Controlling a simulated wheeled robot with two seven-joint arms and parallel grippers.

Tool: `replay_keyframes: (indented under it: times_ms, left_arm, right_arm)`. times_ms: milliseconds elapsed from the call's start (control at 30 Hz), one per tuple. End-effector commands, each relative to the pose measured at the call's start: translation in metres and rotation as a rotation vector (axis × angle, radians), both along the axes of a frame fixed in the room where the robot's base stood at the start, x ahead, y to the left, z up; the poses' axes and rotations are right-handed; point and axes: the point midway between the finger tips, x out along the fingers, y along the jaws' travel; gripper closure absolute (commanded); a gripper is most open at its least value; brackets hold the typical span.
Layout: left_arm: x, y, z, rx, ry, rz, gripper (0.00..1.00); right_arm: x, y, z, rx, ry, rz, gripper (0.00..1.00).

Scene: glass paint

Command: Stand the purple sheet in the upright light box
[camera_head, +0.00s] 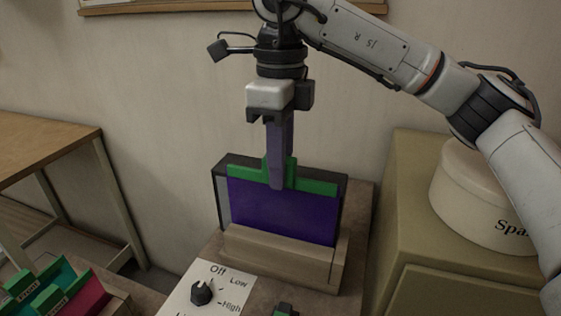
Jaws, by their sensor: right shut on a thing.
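The purple sheet (281,213) has a green top edge with a raised green tab. It stands upright in the light box (221,198), in front of the dark back panel and behind the wooden front ledge (280,251). Its lower edge is hidden by the ledge. My right gripper (278,181) points straight down from above and is shut on the sheet's green tab. My left gripper is not in view.
A dial (202,292) marked Off, Low and High sits in front of the light box. A rack at the lower left holds a pink sheet (92,298) and others with green tops. A cream canister (484,197) stands on an olive cabinet (399,235) at the right. A wooden table (45,150) stands at the left.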

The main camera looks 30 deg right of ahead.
Motion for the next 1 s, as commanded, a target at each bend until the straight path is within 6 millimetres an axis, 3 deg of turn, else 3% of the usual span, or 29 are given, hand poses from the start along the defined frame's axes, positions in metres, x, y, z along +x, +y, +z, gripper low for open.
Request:
replay_keyframes:
  times_ms: [1000]
  left_arm:
    - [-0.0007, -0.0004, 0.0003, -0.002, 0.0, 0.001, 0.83]
  right_arm:
    - [0.0065, -0.0072, -0.0049, -0.001, -0.005, -0.002, 1.0]
